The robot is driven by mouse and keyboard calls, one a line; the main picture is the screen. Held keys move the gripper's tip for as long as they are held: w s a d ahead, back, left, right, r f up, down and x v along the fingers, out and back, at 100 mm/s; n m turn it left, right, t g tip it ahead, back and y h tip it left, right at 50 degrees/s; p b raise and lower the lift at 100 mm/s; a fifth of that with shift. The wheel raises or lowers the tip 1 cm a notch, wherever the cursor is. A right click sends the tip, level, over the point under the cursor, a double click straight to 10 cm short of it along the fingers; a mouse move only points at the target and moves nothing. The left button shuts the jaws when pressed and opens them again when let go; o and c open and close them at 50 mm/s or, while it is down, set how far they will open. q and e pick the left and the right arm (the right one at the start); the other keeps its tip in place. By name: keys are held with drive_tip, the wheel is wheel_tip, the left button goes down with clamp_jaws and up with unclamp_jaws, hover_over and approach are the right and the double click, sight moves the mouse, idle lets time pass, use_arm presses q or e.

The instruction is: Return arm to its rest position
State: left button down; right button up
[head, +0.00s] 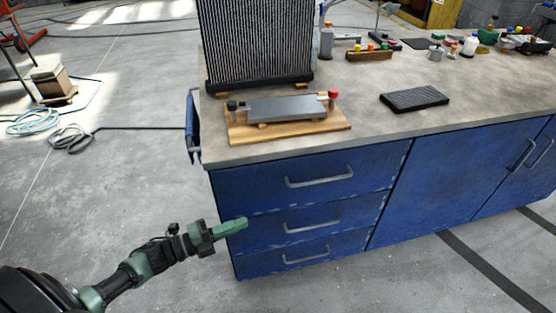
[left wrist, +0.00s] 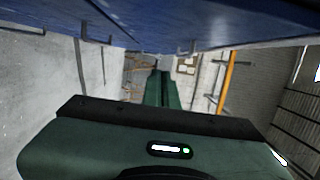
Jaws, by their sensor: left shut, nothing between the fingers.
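My left gripper (head: 230,228) comes in from the lower left in the head view, in front of the blue cabinet's drawers. Its green fingers are shut with nothing between them. In the left wrist view its fingers (left wrist: 160,88) lie together in the middle, under a blue surface of the cabinet. From the head view I cannot tell whether the fingertips touch the drawer front. My right gripper is not in view.
The blue cabinet (head: 300,222) has handled drawers and a grey worktop (head: 365,125). On top are a wooden board (head: 290,132) with a metal block, a black finned unit (head: 258,40), a black pad (head: 414,98) and small tools. Floor on the left is mostly clear, with coiled hoses (head: 70,138).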

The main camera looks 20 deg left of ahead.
use_arm(q)
drive_tip(key=s+a+f+n+g+y, duration=0.1)
drive_tip(key=s+a+f+n+y, duration=0.15)
drive_tip(key=f+n, duration=0.4)
drive_tip(key=s+a+f+n+g+y+p, duration=0.1)
drive_tip(key=s+f+n+y, duration=0.25)
drive_tip(key=f, duration=0.55)
drive_tip(key=s+a+f+n+g+y, duration=0.15)
drive_tip(key=f+n+y, duration=0.25)
drive_tip(key=f, duration=0.4)
drive_tip(key=s+d+f+n+g, duration=0.3)
drive_tip(key=s+f, duration=0.2)
drive_tip(key=s, duration=0.5)
drive_tip(key=s+d+f+n+g+y+p, duration=0.1)
drive_tip(key=s+d+f+n+g, duration=0.2)
drive_tip(key=s+f, duration=0.3)
drive_tip(key=s+d+f+n+g, duration=0.3)
drive_tip(key=s+d+f, duration=0.1)
drive_tip(key=s, duration=1)
drive_tip(key=shift+s+d+f+n+y, duration=0.2)
drive_tip(key=shift+d+f+n+y, duration=0.15)
drive_tip(key=shift+f, duration=0.3)
